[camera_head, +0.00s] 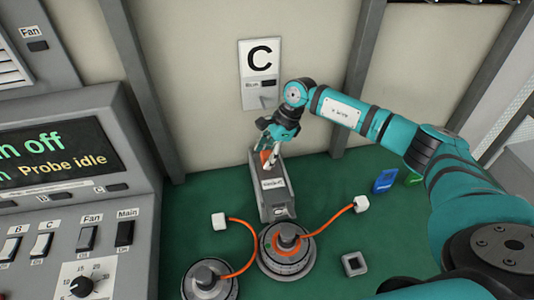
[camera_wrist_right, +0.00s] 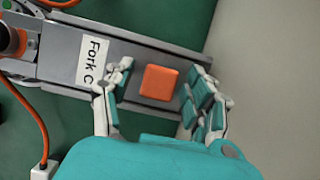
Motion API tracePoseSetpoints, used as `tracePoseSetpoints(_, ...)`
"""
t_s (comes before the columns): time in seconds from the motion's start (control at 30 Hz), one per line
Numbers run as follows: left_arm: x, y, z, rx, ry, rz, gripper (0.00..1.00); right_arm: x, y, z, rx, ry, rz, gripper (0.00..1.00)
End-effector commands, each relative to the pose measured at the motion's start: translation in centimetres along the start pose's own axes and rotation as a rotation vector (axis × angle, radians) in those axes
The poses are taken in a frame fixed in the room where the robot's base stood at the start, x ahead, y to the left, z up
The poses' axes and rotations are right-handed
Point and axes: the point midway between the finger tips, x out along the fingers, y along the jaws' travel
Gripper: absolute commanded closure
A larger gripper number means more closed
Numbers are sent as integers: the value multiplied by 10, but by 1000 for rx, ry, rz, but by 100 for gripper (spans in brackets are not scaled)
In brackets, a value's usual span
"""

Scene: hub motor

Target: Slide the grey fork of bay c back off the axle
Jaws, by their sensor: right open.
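The grey fork of bay C (camera_head: 273,190) lies on the green bench below the wall sign C. In the right wrist view the fork (camera_wrist_right: 60,65) carries a "Fork C" label and an orange block (camera_wrist_right: 159,82) on top. My right gripper (camera_head: 268,155) is over the fork's back end. In the wrist view its fingers (camera_wrist_right: 158,90) are open, one on each side of the orange block, with gaps showing. The hub motor (camera_head: 287,252) with an orange top stands at the fork's front end. Whether the fork surrounds the axle is hard to tell. My left gripper is not in view.
A second round unit (camera_head: 209,280) stands front left. Orange cables run to white plugs (camera_head: 219,221) and (camera_head: 361,204). A grey square nut-like part (camera_head: 354,263) and a blue box (camera_head: 385,181) lie to the right. A control console (camera_head: 75,190) stands at left.

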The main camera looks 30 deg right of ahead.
Motion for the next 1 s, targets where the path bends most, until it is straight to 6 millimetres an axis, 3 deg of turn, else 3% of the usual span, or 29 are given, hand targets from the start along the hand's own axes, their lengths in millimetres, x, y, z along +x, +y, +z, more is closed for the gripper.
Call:
tracePoseSetpoints(0.17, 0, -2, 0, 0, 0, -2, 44, -10, -1, 0, 0, 0, -2, 44)
tracePoseSetpoints(0.7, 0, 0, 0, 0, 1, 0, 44, -109, 0, 0, 0, 0, -2, 44)
tracePoseSetpoints(1.0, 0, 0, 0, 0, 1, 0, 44, -120, 0, 0, 0, 0, 1, 44)
